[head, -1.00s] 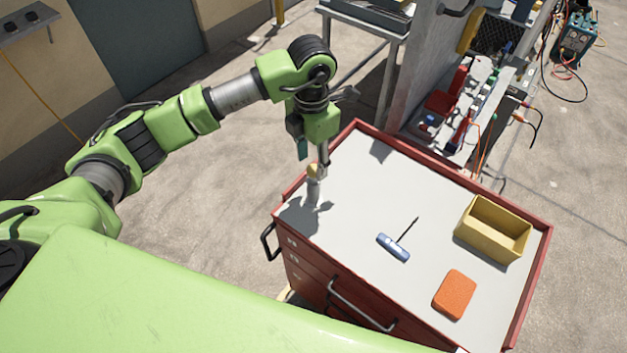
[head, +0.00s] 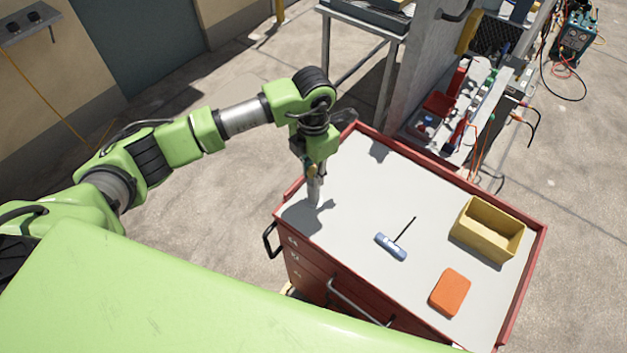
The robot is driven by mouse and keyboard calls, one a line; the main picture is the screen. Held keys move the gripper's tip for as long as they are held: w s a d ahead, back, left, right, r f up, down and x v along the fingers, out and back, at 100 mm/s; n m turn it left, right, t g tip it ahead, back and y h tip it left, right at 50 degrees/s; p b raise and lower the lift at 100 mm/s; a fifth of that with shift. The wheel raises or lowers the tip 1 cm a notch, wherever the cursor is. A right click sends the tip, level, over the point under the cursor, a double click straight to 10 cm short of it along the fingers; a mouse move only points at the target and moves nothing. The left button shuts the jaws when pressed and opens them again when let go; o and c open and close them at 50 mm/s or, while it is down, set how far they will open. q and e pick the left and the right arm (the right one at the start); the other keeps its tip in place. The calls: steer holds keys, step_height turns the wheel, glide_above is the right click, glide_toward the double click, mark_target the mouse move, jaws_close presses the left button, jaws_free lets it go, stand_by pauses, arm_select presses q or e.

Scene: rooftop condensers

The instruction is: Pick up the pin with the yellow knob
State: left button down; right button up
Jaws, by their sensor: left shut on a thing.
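The pin (head: 314,192) shows as a short grey upright cylinder near the left corner of the red cart's grey top (head: 365,195). Its yellow knob is mostly hidden between the fingers of my left gripper (head: 312,172). My left gripper points down from above and is shut on the pin at its knob end. I cannot tell whether the pin's lower end touches the cart top. My right gripper is not in view.
A blue-handled tool with a dark shaft (head: 391,246), an orange block (head: 450,293) and an open yellow bin (head: 487,231) are on the cart top. A raised red rim (head: 535,262) edges it. A grey rack with tools (head: 455,110) stands behind. The top's middle is clear.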

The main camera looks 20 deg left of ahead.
arm_select(q)
steer(key=shift+r+b, duration=0.35)
steer(key=shift+r, duration=0.2)
step_height(320, 180, up, 27)
steer(key=p, duration=0.2)
stand_by(0.8)
